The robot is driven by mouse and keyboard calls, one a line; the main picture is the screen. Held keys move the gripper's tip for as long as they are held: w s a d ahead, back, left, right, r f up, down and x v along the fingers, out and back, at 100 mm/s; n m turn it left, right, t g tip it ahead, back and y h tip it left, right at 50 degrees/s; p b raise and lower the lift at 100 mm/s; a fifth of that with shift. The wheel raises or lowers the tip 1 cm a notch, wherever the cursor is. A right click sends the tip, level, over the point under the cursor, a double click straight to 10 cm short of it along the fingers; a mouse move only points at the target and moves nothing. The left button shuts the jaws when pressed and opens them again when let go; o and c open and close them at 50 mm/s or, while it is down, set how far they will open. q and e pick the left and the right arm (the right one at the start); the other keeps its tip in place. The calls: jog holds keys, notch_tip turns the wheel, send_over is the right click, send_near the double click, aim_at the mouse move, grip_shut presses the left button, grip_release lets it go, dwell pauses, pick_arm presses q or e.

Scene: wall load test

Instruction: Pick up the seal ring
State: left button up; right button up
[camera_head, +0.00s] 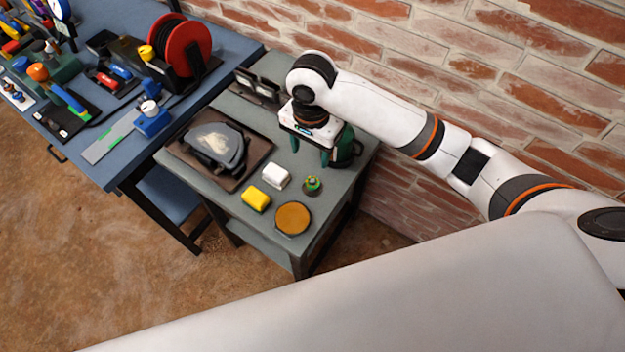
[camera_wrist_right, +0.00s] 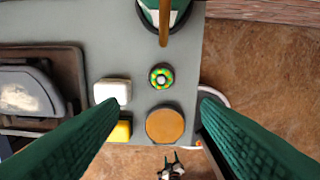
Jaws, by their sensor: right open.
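A small ring-like piece with green and yellow segments around a pale centre, which looks like the seal ring (camera_head: 312,184), lies on the grey table. It also shows in the right wrist view (camera_wrist_right: 161,76), in the gap between my fingers as seen from above. My right gripper (camera_head: 310,152) is above the table, behind the ring in the head view, with its green fingers pointing down. In the wrist view the fingers (camera_wrist_right: 159,106) are wide apart with nothing between them. My left gripper is not in view.
A white block (camera_head: 275,176), a yellow block (camera_head: 255,199) and a round orange-brown disc (camera_head: 293,218) lie near the ring. A dark green container (camera_wrist_right: 168,14) stands close by. A dark tray (camera_head: 185,160) holds a grey case. A brick wall runs behind the table.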

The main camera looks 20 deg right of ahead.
send_over(312, 180)
notch_tip(312, 180, down, 6)
jog(key=shift+s+r+p, duration=0.1)
jog(key=shift+r+p, duration=0.15)
jog(key=shift+p, duration=0.05)
jog(key=shift+d+f+p, duration=0.1)
jog(key=shift+f+p, duration=0.35)
jog(key=shift+f, duration=2.55)
jog(key=c, duration=1)
